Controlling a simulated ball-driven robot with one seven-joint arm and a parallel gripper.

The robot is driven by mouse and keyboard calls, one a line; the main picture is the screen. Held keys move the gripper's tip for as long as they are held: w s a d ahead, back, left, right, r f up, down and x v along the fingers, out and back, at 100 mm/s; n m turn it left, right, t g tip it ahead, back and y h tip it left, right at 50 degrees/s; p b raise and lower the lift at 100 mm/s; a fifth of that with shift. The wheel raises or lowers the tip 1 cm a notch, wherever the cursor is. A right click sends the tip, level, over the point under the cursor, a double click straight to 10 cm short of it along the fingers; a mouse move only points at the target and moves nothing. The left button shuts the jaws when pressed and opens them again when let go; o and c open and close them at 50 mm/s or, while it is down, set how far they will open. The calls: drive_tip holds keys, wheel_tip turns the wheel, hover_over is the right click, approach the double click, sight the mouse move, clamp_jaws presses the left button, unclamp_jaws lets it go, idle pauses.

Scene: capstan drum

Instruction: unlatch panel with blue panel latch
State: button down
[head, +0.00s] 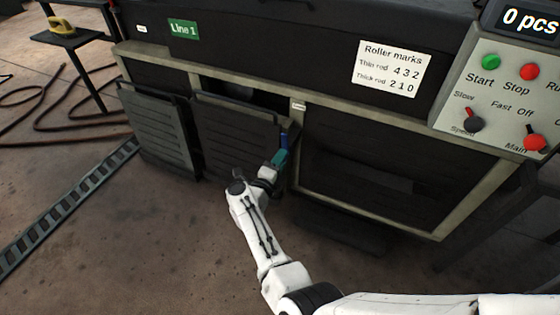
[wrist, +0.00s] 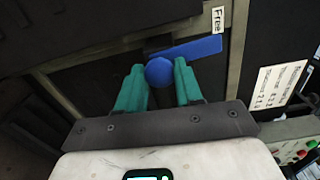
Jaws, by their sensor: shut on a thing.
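The blue panel latch has a round knob (wrist: 159,72) and a flat lever (wrist: 195,48) that slants up to the right in the wrist view. The latch (head: 284,141) also shows as a small blue piece on the frame post in the head view. My gripper (wrist: 160,88) has its teal fingers on both sides of the knob and is shut on it. In the head view my gripper (head: 279,160) is at the post, just right of the dark slatted panel (head: 235,135). The lever's tip is beside a small white "Free" label (wrist: 218,20).
A second slatted panel (head: 150,130) stands to the left. An open framed bay (head: 370,165) is to the right. The control board (head: 505,95) is at the upper right. A cable track (head: 65,190) and hoses (head: 60,110) lie on the floor at left.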

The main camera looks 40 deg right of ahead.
drive_tip(key=shift+f+m, duration=0.1)
drive_tip(key=shift+m, duration=0.5)
drive_tip(key=c, duration=0.7)
unclamp_jaws()
drive_tip(key=shift+c, duration=0.2)
drive_tip(key=shift+a, duration=0.15)
drive_tip(key=p+v, duration=0.4)
drive_tip(key=v, duration=0.6)
drive_tip(key=shift+s+a, duration=0.2)
drive_tip(key=shift+a, duration=0.05)
